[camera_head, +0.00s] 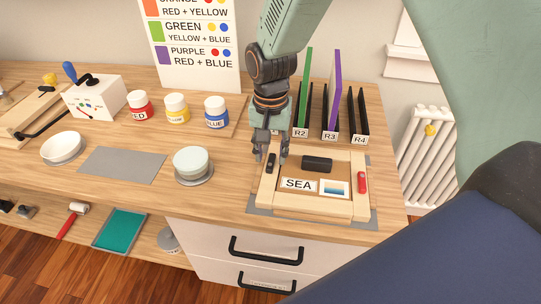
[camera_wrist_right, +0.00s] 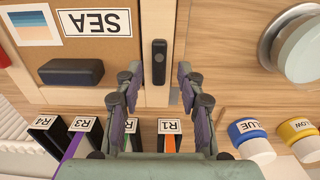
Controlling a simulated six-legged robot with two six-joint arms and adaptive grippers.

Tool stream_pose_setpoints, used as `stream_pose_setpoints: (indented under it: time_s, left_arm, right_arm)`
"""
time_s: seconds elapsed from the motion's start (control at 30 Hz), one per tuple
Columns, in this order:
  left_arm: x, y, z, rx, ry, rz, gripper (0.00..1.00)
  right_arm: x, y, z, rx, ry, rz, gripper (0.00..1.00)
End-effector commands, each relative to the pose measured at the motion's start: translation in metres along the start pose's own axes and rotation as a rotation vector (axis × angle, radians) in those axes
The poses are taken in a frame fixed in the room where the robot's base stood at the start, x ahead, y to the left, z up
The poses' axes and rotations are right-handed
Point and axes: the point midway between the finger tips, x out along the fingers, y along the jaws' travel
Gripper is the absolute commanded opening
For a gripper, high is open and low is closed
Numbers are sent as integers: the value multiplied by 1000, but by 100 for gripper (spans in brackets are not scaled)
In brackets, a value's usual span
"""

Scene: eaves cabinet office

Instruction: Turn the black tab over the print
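The black tab (camera_head: 271,164) lies lengthwise along the left bar of a wooden frame (camera_head: 311,208); it also shows in the right wrist view (camera_wrist_right: 159,65). Inside the frame lie the print (camera_head: 335,188), with a blue-to-white picture, a white SEA card (camera_head: 298,184) and a black block (camera_head: 317,163). A red tab (camera_head: 362,182) sits on the right bar. My right gripper (camera_head: 271,157) is open, pointing down, with one finger on each side of the black tab. In the right wrist view (camera_wrist_right: 160,70) gaps show between fingers and tab. My left gripper is not in view.
Labelled slots with coloured boards (camera_head: 333,95) stand behind the frame. A grey mat (camera_head: 122,165) is bare. The counter's front edge lies close before the frame.

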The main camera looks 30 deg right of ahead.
Motion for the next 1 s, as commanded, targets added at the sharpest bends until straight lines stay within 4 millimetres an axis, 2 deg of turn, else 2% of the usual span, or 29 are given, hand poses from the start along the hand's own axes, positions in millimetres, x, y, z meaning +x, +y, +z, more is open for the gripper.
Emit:
stream_pose_setpoints:
  time_s: [0.13, 0.43, 0.9, 1.0]
  left_arm:
    - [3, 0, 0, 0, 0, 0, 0]
    - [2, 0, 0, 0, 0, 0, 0]
    - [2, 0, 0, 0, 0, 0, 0]
    - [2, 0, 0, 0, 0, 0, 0]
  right_arm:
    - [12, 0, -1, 0, 0, 1, 39]
    - [14, 0, -3, 0, 0, 0, 39]
    - [14, 0, -3, 0, 0, 0, 0]
    - [13, -1, -3, 0, 0, 0, 0]
